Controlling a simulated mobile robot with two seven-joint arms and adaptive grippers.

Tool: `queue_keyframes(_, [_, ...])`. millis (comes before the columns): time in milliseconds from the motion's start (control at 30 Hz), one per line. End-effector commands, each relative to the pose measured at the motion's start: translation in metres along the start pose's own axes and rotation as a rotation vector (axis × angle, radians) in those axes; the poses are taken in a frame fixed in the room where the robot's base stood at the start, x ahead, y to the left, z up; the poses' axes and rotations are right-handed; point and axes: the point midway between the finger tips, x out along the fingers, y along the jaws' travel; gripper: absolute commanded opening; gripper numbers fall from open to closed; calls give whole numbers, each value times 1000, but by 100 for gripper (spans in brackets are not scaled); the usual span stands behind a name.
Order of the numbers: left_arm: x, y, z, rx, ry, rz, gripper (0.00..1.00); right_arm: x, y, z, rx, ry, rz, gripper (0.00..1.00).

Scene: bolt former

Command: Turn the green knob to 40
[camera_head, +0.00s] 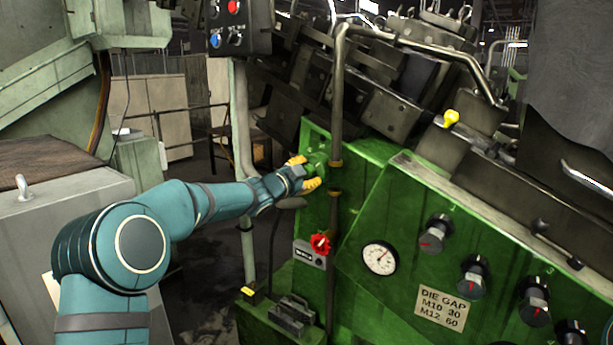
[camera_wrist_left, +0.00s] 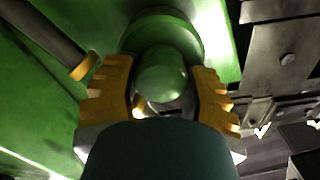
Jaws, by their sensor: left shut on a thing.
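The green knob (camera_head: 318,163) sticks out from the upper left of the green machine panel in the head view. In the left wrist view the round green knob (camera_wrist_left: 162,75) sits between two yellow fingers. My left gripper (camera_head: 308,173) is at the knob, and it also shows in the left wrist view (camera_wrist_left: 165,95) with a finger on each side, shut on it. The knob's scale or pointer cannot be read in either view. My right gripper is not in view.
A vertical pipe (camera_head: 337,110) with yellow clamps runs close to the right of the knob. A control box (camera_head: 236,25) hangs above my left arm.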

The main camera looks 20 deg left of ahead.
Motion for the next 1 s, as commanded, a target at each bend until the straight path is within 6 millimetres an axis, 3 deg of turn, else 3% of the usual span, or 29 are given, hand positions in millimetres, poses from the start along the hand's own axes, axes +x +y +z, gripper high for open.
queue_keyframes(533, [0,0,0,25,1,0,10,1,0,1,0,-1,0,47])
queue_keyframes(567, [0,0,0,25,1,0,55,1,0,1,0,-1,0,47])
queue_keyframes(633, [0,0,0,24,1,0,78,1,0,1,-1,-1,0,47])
queue_keyframes(1000, [-2,0,0,23,0,0,78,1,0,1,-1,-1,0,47])
